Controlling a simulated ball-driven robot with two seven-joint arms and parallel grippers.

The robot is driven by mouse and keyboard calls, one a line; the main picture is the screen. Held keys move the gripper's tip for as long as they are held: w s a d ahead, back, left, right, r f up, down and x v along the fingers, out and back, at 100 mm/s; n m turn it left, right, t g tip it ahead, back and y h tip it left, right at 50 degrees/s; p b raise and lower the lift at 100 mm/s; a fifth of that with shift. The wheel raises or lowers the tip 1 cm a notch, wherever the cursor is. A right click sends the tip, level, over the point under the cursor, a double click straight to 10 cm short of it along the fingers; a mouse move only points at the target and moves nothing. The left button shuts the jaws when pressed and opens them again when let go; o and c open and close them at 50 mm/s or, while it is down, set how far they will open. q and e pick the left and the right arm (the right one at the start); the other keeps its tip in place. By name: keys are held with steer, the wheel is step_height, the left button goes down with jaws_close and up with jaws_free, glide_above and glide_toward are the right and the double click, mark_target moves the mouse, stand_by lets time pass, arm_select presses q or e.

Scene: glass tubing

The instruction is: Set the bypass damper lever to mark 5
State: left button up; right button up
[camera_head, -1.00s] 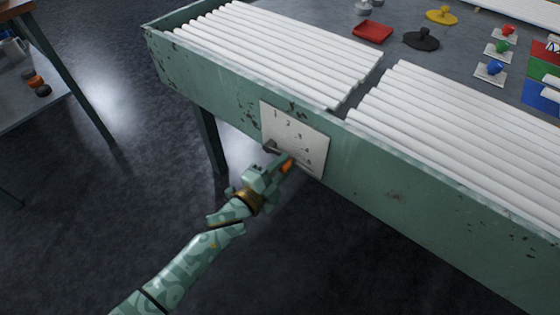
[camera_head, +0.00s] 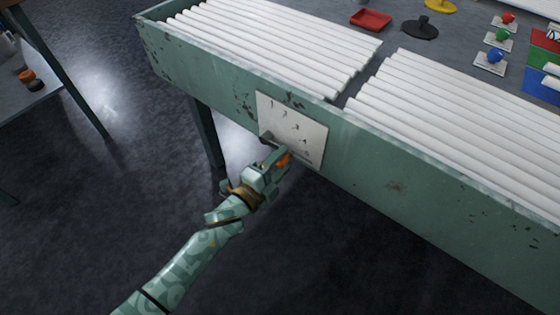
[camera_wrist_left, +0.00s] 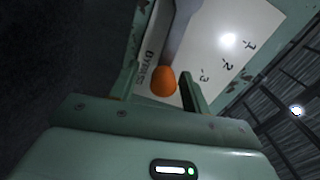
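The bypass damper plate (camera_head: 300,125) is a pale square with dark marks on the green side wall of the bench. In the left wrist view the plate (camera_wrist_left: 225,65) shows the numbers 1, 2 and 3 and part of the word BYPASS. The damper lever has a grey arm (camera_wrist_left: 184,30) and an orange knob (camera_wrist_left: 163,81). The knob also shows in the head view (camera_head: 284,160), at the plate's lower edge. My left gripper (camera_head: 279,158) is at the knob, its fingers apart on either side with a visible gap. Higher marks are hidden. My right gripper is out of view.
The green bench wall (camera_head: 400,185) runs along both sides of the plate. White tubes (camera_head: 270,45) fill the trough above it. A red tray (camera_head: 371,19) and small coloured knobs lie further back. The dark floor in front is clear.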

arm_select(q)
steer(key=shift+r, duration=0.1)
stand_by(0.3)
steer(key=shift+s+a, duration=0.2)
steer(key=shift+s, duration=0.1)
steer(key=p+v, duration=0.4)
steer(key=v, duration=1.1)
steer(key=shift+s+a+p, duration=0.2)
steer(key=shift+s+p, duration=0.05)
steer(key=shift+p, duration=0.15)
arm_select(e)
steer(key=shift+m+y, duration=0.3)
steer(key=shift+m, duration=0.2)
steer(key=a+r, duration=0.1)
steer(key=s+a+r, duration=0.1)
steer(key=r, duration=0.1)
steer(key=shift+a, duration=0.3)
